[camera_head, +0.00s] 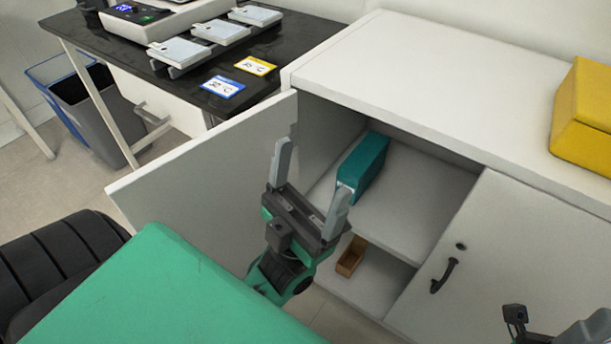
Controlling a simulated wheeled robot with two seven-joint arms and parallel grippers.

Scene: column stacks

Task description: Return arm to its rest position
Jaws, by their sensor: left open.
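My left gripper (312,172) is open and empty, its two grey fingers spread and pointing up in the picture. It is in front of the open cabinet (415,60), beside the inner side of the swung-out white door (205,175). A teal box (365,165) stands on the cabinet's shelf, just behind the right finger in the picture; I cannot tell how far apart they are. My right gripper (555,328) shows only in part at the bottom right corner, and its opening cannot be made out.
The right door (500,260) with a black handle (444,274) is closed. A yellow box (585,115) stands on the cabinet top.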

